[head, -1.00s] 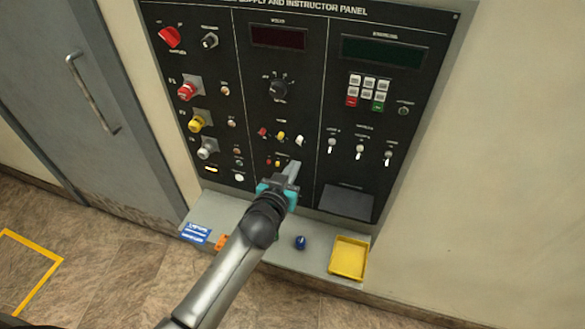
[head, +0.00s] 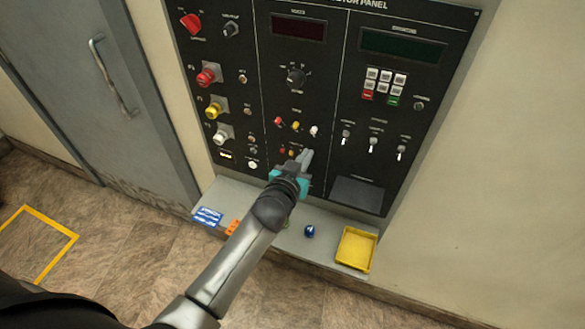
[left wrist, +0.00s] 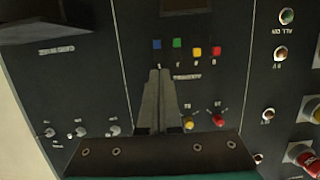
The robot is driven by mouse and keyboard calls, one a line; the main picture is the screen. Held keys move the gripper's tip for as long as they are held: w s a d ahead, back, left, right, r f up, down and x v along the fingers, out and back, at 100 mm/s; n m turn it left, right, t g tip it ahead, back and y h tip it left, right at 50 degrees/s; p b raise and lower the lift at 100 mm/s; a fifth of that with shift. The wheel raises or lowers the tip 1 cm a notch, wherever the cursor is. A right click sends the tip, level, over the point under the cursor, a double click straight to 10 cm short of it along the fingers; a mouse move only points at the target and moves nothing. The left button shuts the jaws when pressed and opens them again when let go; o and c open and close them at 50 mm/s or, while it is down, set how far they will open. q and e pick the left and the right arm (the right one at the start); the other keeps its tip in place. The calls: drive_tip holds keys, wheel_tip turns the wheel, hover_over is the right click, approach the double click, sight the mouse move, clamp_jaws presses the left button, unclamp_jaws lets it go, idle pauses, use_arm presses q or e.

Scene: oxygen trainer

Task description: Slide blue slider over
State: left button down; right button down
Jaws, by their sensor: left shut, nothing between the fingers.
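The blue slider is most likely the small blue square cap (left wrist: 157,44) at the left end of a row in the left wrist view. Green (left wrist: 177,43), yellow (left wrist: 196,51) and red (left wrist: 216,51) caps sit beside it. My left gripper (head: 306,154) is shut and empty, low on the middle panel section. In the left wrist view its fingertips (left wrist: 159,70) lie just below the blue cap; I cannot tell if they touch the panel. In the head view the gripper hides the blue and green caps; the red (head: 282,150) and yellow (head: 291,153) ones show.
Red (head: 278,121), yellow (head: 295,125) and white (head: 314,131) knobs sit above the cap row. The grey shelf (head: 287,241) below holds a blue knob (head: 309,231), a yellow tray (head: 343,259), a blue card (head: 207,216) and an orange piece (head: 233,227).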

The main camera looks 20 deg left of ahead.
use_arm(q)
drive_tip(key=shift+s+r+p, duration=0.2)
drive_tip(key=shift+r+p, duration=0.1)
drive_tip(key=shift+r, duration=0.2)
drive_tip(key=shift+s+r+p, duration=0.2)
drive_tip(key=shift+r+p, duration=0.1)
drive_tip(key=shift+r, duration=0.2)
drive_tip(key=v, duration=0.9)
drive_tip(key=shift+s, duration=0.15)
drive_tip(key=s+f+g+b, duration=0.2)
drive_tip(key=s+f+b, duration=0.2)
drive_tip(key=f, duration=0.8)
drive_tip(key=s+f+m+g+b, duration=0.1)
drive_tip(key=s+f+g+b, duration=0.2)
drive_tip(key=f, duration=0.9)
drive_tip(key=s+f+g+b, duration=0.2)
drive_tip(key=s+f+b, duration=0.2)
drive_tip(key=f, duration=0.7)
drive_tip(key=s+a+f+g+b, duration=0.1)
drive_tip(key=s+f+g+b, duration=0.2)
drive_tip(key=s+f, duration=0.9)
drive_tip(key=s+a+f+m+g+b, duration=0.1)
drive_tip(key=s+f+g+b, duration=0.3)
drive_tip(key=s+f, duration=0.9)
drive_tip(key=shift+s+a+y+b, duration=0.3)
drive_tip(key=shift+s+a+b, duration=0.45)
drive_tip(key=shift+s+b, duration=0.4)
